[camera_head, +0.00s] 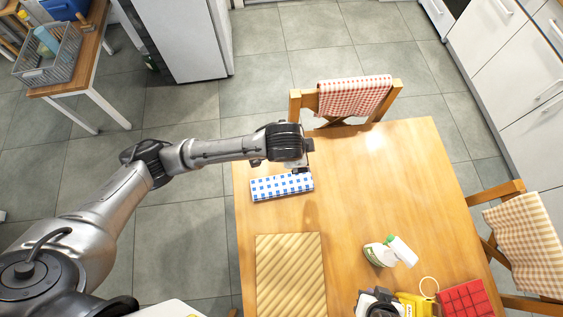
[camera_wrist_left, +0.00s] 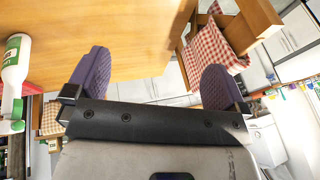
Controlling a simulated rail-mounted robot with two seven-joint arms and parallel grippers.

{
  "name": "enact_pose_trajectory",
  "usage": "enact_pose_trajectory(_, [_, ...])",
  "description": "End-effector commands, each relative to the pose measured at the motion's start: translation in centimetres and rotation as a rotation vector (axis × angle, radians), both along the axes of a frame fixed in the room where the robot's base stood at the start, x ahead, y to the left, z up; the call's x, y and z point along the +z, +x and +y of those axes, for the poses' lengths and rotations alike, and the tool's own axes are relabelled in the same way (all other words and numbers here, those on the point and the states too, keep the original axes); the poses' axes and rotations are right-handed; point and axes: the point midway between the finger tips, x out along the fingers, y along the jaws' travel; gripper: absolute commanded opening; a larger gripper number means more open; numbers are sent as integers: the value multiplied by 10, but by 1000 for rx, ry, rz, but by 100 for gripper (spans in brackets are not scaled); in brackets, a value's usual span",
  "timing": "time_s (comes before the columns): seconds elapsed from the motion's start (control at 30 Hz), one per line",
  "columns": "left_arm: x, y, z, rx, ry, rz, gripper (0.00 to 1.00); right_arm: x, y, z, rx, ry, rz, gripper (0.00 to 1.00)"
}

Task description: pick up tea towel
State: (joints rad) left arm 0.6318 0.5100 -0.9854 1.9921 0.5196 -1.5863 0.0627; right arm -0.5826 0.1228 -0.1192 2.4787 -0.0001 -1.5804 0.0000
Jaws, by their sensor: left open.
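A blue-and-white checked cloth (camera_head: 282,187), folded flat into a strip, lies on the wooden table near its left edge. It looks like the tea towel. My left gripper (camera_head: 300,168) is above the table just beyond the cloth in the head view. Its two purple fingers stand wide apart in the left wrist view (camera_wrist_left: 157,77), with nothing between them. The blue cloth cannot be made out in the wrist view. A black and grey part (camera_head: 380,303) at the bottom edge of the head view may be my right gripper; its fingers cannot be made out.
The wooden table (camera_head: 355,190) also carries a ridged board (camera_head: 291,275), a spray bottle (camera_head: 390,252), a yellow item (camera_head: 415,304) and a red gridded item (camera_head: 464,299). Chairs hold a red checked cloth (camera_head: 354,95) and a beige one (camera_head: 527,231). The table's middle is clear.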

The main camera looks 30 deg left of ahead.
Motion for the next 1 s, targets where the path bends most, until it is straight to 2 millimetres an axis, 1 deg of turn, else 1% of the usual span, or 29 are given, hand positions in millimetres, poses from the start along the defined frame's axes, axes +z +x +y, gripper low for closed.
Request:
enact_pose_trajectory(0.03, [-28,-1,9,4,44,74,100,-9,1,1,-1,2,-2,0])
enact_pose_trajectory(0.1, [-54,-11,19,17,78,184,100,-10,1,1,-2,4,-2,0])
enact_pose_trajectory(0.2, [-77,-24,27,45,96,302,100,-10,1,2,-3,6,-3,0])
enact_pose_trajectory(0.3, [-88,-34,29,71,94,372,100,-9,1,3,-4,8,-4,0])
enact_pose_trajectory(0.4, [-99,-38,29,90,86,404,100,-10,1,3,-4,8,-5,0])
enact_pose_trajectory(0.47, [-108,-39,29,94,84,411,100,-10,1,3,-4,8,-5,0])
enact_pose_trajectory(0.7, [-149,-40,29,93,84,410,100,-14,1,2,-3,7,-5,0])
enact_pose_trajectory(0.8, [-162,-39,28,92,82,409,100,-15,1,1,-1,4,-4,0])
enact_pose_trajectory(1.0, [-176,-39,29,91,83,407,100,-16,1,0,3,-2,-4,0])
